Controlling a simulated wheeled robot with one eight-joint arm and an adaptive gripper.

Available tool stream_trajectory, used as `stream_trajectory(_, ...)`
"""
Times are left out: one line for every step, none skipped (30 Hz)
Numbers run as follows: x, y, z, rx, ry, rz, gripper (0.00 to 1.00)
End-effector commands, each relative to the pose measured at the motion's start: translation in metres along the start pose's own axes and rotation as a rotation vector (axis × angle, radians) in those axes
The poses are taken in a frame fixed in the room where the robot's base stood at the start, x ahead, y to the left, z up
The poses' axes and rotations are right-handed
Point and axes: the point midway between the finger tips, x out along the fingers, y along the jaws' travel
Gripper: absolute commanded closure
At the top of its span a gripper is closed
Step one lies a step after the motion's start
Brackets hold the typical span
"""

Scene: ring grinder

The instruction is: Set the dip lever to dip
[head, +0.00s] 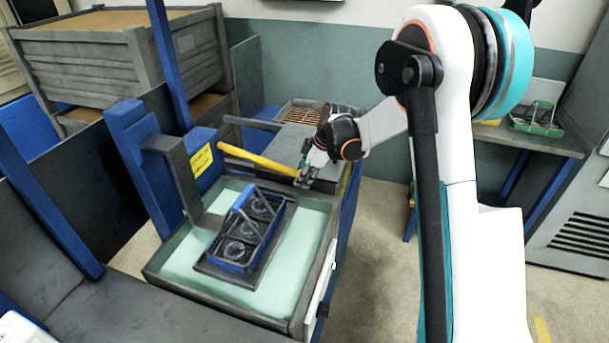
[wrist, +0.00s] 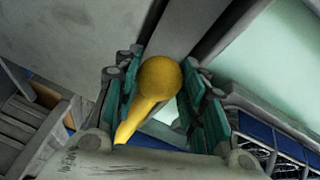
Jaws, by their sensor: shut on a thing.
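The dip lever is a yellow bar (head: 255,160) that slants down to the right from the blue post toward the tank's back right corner. Its rounded yellow end (wrist: 160,78) shows between the fingers in the wrist view. My gripper (head: 304,176) is at the lever's right end, shut on it, with a green-padded finger on each side (wrist: 161,105). The dip tank (head: 170,268) holds pale green liquid. A blue basket (head: 236,250) with several round glass-like pieces sits on a dark platform in the tank. The platform stands at about the liquid's level; its exact depth is unclear.
A blue post with a yellow label (head: 201,160) stands behind the tank. A grey bench with a wire rack (head: 305,112) is beyond the lever. A green basket (head: 538,120) rests on a side table at right. Large grey crates (head: 90,70) stand at back left.

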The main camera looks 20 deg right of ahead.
Motion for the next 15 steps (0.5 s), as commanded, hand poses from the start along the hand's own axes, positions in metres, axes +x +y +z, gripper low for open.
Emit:
stream_trajectory(-0.008,0.002,-0.003,-0.003,-0.014,-0.003,1.00)
stream_trajectory(-0.012,0.003,-0.004,-0.004,-0.024,-0.006,1.00)
stream_trajectory(-0.018,0.004,-0.006,-0.007,-0.042,-0.009,1.00)
stream_trajectory(-0.023,0.005,-0.007,-0.008,-0.055,-0.013,1.00)
stream_trajectory(-0.029,0.006,-0.009,-0.009,-0.072,-0.018,1.00)
stream_trajectory(-0.037,0.007,-0.012,-0.012,-0.095,-0.024,1.00)
stream_trajectory(-0.044,0.008,-0.015,-0.016,-0.115,-0.029,1.00)
stream_trajectory(-0.051,0.010,-0.018,-0.018,-0.136,-0.034,1.00)
stream_trajectory(-0.061,0.012,-0.021,-0.020,-0.166,-0.043,1.00)
stream_trajectory(-0.069,0.014,-0.025,-0.024,-0.189,-0.048,1.00)
stream_trajectory(-0.076,0.015,-0.029,-0.027,-0.214,-0.055,1.00)
stream_trajectory(-0.087,0.018,-0.034,-0.030,-0.249,-0.064,1.00)
stream_trajectory(-0.094,0.020,-0.038,-0.033,-0.276,-0.071,1.00)
stream_trajectory(-0.102,0.022,-0.043,-0.036,-0.302,-0.078,1.00)
stream_trajectory(-0.111,0.025,-0.049,-0.039,-0.338,-0.087,1.00)
